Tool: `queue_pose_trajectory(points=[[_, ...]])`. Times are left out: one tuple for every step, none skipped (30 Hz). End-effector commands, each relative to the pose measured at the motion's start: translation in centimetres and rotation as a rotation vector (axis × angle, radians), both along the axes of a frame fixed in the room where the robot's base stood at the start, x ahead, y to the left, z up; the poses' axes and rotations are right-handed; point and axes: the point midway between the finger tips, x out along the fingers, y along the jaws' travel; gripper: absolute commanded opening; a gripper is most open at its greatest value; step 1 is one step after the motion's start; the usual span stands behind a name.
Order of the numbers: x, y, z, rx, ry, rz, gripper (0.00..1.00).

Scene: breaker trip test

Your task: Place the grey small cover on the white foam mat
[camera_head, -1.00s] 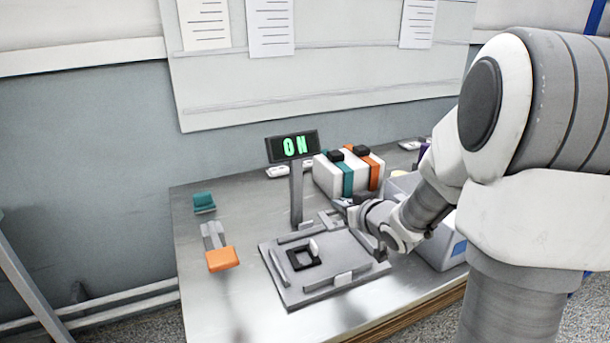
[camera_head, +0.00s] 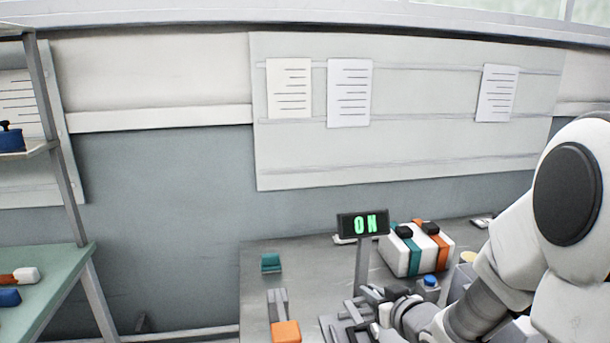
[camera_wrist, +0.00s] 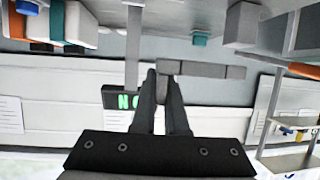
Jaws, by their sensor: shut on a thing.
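My gripper (camera_wrist: 161,74) is shut on a grey piece (camera_wrist: 202,71) in the wrist view, which I take to be the small cover. It is a plain grey bar lying across the fingertips and sticking out to the right. I cannot make out the white foam mat in either current view.
The display (camera_head: 362,223) reads ON. A white block with teal and orange bands (camera_head: 415,250) stands behind my gripper. A teal piece (camera_head: 271,263) and an orange piece (camera_head: 286,331) lie left on the bench (camera_head: 310,265). A green-topped shelf (camera_head: 50,285) stands far left.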

Motion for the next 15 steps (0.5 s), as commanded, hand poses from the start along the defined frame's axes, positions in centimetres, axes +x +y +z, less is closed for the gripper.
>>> queue_pose_trajectory(points=[[0.0, 0.0, 2.1, 0.0, -0.001, 0.0, 0.0], [0.0, 0.0, 2.7, 0.0, -0.001, 0.0, 0.0], [0.0, 0.0, 3.4, 0.0, -0.001, 0.0, 0.0], [0.0, 0.0, 4.0, 0.0, -0.001, 0.0, 0.0], [0.0, 0.0, 4.6, 0.0, -0.001, 0.0, 0.0], [0.0, 0.0, 5.3, 0.0, -0.001, 0.0, 0.0], [0.0, 0.0, 5.8, 0.0, -0.001, 0.0, 0.0], [0.0, 0.0, 6.3, 0.0, -0.001, 0.0, 0.0], [0.0, 0.0, 6.9, 0.0, -0.001, 0.0, 0.0], [0.0, 0.0, 7.3, 0.0, -0.001, 0.0, 0.0], [0.0, 0.0, 7.7, 0.0, -0.001, 0.0, 0.0], [0.0, 0.0, 8.1, 0.0, 0.0, 0.0, 0.0], [0.0, 0.0, 8.4, 0.0, 0.0, 0.0, 0.0], [0.0, 0.0, 8.7, 0.0, 0.0, 0.0, 0.0], [0.0, 0.0, 8.9, 0.0, 0.0, 0.0, 0.0]])
